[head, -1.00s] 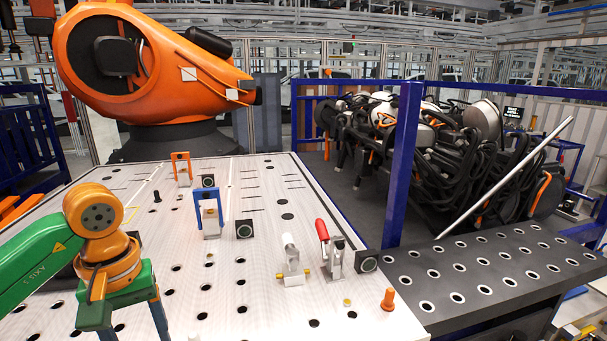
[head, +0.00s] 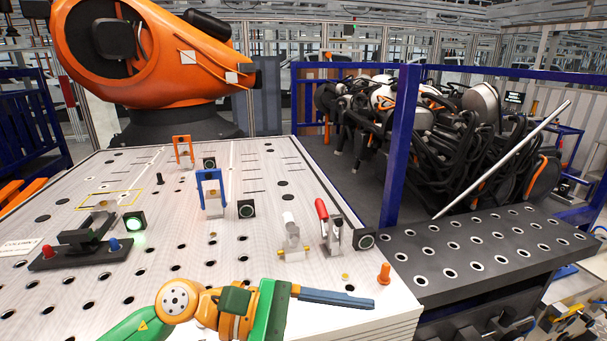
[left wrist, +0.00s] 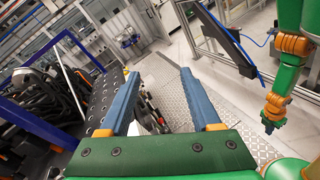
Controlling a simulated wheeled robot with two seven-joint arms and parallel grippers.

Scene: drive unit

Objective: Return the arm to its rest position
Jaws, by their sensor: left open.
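My left gripper (head: 335,297) is low in the head view, over the front edge of the perforated table (head: 385,328). Its fingers point right and it holds nothing. In the left wrist view its two blue fingers (left wrist: 159,74) are spread apart with empty space between them. A green and orange arm, apparently my right one, hangs at the right of that view; its small end (left wrist: 269,122) does not show its finger state. The right gripper does not show in the head view.
A black fixture (head: 80,250) with red and blue buttons stands left, beside a green-lit block (head: 134,222). Toggle clamps (head: 332,228), a blue bracket (head: 210,190) and an orange peg (head: 384,273) stand on the table. A dark perforated shelf (head: 480,250) adjoins it at right.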

